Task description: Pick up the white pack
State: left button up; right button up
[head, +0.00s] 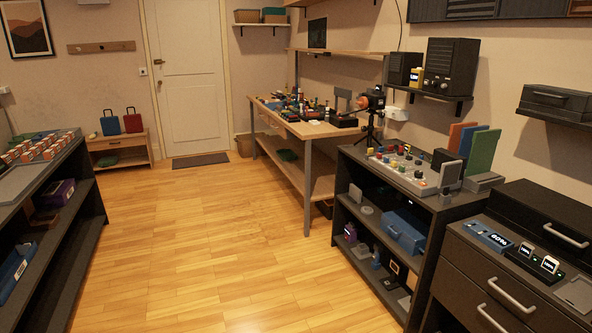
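No item can be clearly made out as the white pack at this size. A small pale upright block (450,174) stands at the right end of the dark shelf unit's top, in front of coloured panels. A small white box (397,114) is by the wall under the dark wall shelf. Several small white-and-red boxes (38,149) stand in rows on the left unit. I cannot tell whether any of these is the pack. Neither of my grippers is in view.
The wooden floor (220,240) is clear between the left shelf unit (85,228) and the right dark shelf unit (440,208). A cluttered workbench (262,113) stands further back. A dark drawer cabinet (465,262) is at the near right. A white door (188,85) is at the back.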

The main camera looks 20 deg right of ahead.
aim_at(549, 264)
jog(key=i+z, duration=0.7)
jog(key=i+j+z, duration=0.3)
jog(key=i+z, duration=0.2)
jog(key=z, duration=0.3)
jog(key=i+z, duration=0.2)
jog(key=z, duration=0.25)
jog(key=i+j+z, duration=0.2)
jog(key=z, duration=0.3)
jog(key=i+j+z, duration=0.15)
jog(key=z, duration=0.35)
jog(key=i+j+z, duration=0.1)
jog(key=j+z, duration=0.25)
jog(key=z, duration=0.15)
jog(key=i+j+z, duration=0.15)
jog(key=j+z, duration=0.25)
jog(key=i+j+z, duration=0.1)
jog(key=j+z, duration=0.3)
